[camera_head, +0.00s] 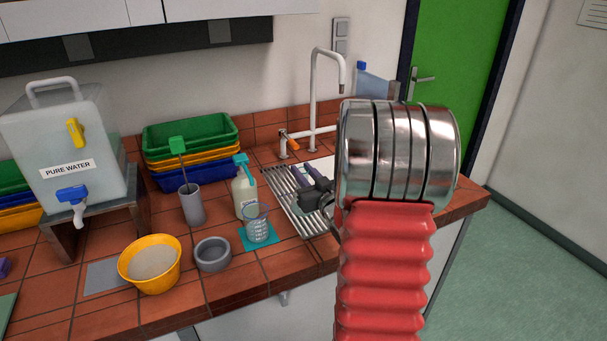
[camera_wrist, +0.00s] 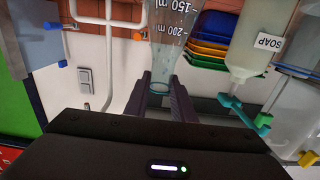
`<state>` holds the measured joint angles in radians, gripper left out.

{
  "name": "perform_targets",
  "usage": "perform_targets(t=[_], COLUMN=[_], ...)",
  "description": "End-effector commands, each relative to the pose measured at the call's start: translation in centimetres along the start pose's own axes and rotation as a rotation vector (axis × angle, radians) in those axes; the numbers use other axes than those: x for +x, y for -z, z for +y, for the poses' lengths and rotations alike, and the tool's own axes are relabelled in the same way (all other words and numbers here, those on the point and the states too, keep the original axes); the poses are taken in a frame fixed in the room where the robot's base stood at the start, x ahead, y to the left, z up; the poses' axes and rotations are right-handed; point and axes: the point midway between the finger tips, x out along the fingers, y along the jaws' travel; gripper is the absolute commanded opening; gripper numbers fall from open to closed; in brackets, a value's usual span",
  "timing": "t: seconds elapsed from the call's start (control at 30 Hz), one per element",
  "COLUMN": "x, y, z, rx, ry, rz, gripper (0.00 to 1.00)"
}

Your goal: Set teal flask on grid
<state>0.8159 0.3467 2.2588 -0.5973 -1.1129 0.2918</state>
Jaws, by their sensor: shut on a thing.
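My gripper (camera_wrist: 164,88) is shut on the neck of a clear, faintly teal flask (camera_wrist: 168,45) with volume marks. The wrist view is upside down, so the flask's body reaches out of its top edge. In the head view my gripper (camera_head: 308,182) is over the ribbed metal grid (camera_head: 284,206) beside the sink. I cannot make out the held flask there, nor its gap to the grid. My arm hides part of the grid and sink.
A marked beaker (camera_head: 258,231) stands on a teal mat (camera_head: 273,236) left of the grid. A soap bottle (camera_head: 244,196), also in the wrist view (camera_wrist: 245,45), stands behind it. The tap (camera_head: 313,90) rises behind the grid. A grey bowl (camera_head: 213,260) is at front left.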

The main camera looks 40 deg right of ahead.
Motion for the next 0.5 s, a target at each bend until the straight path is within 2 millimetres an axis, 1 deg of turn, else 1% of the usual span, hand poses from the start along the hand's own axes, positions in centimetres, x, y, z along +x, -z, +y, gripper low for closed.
perform_targets(t=[0.03, 0.1, 0.47, 0.5], x=[0.00, 0.00, -0.01, -0.01], y=[-0.38, -0.52, -0.76, -0.74], z=[0.02, 0.02, 0.02, 0.01], rx=[0.001, 0.000, -0.001, -0.001], ry=[0.000, -0.001, -0.001, -0.001], rz=[-0.001, 0.001, 0.001, 0.001], gripper=[0.00, 0.00, 0.00, 0.26])
